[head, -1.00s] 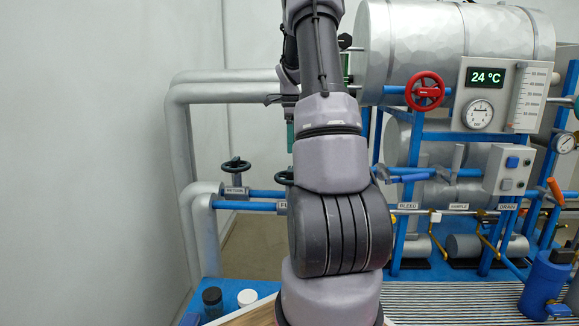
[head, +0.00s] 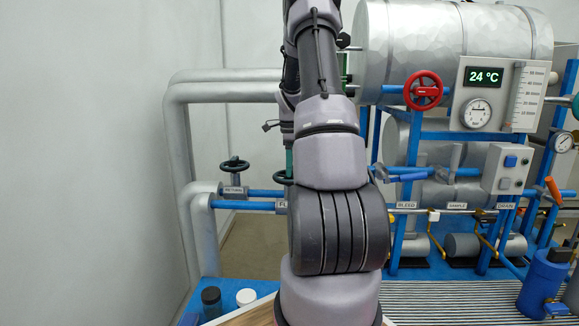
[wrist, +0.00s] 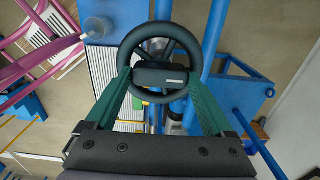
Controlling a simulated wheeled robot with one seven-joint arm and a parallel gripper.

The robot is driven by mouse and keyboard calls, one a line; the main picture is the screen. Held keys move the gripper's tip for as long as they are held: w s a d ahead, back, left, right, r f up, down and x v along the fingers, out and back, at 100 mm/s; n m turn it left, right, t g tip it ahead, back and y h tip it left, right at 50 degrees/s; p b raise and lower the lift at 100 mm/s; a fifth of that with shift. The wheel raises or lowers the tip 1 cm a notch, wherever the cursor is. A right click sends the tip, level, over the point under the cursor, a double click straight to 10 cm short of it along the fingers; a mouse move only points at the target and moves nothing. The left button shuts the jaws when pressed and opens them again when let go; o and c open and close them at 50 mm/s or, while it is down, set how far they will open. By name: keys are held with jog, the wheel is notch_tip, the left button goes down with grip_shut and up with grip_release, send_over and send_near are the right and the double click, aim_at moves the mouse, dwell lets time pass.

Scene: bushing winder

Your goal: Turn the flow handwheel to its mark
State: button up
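The flow handwheel (head: 281,178) is a dark wheel on the lower blue pipe, mostly hidden behind my arm in the head view; its label is cut off by the arm. In the wrist view a dark round handwheel (wrist: 128,50) fills the upper middle. My gripper (wrist: 161,78) has two green fingers spread wide, one at each side of the wheel's near part. I see no closed grip, and whether the fingers touch the rim cannot be told. In the head view a green finger (head: 289,160) shows just above the flow handwheel. The mark is not discernible.
The return handwheel (head: 235,165) stands to the left on the same piping. A red handwheel (head: 423,90), a gauge panel (head: 497,70) and a button box (head: 507,168) are at the right. A blue pipe (wrist: 212,45) runs close beside the wheel in the wrist view.

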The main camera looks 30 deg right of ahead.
jog(key=shift+c, duration=1.1)
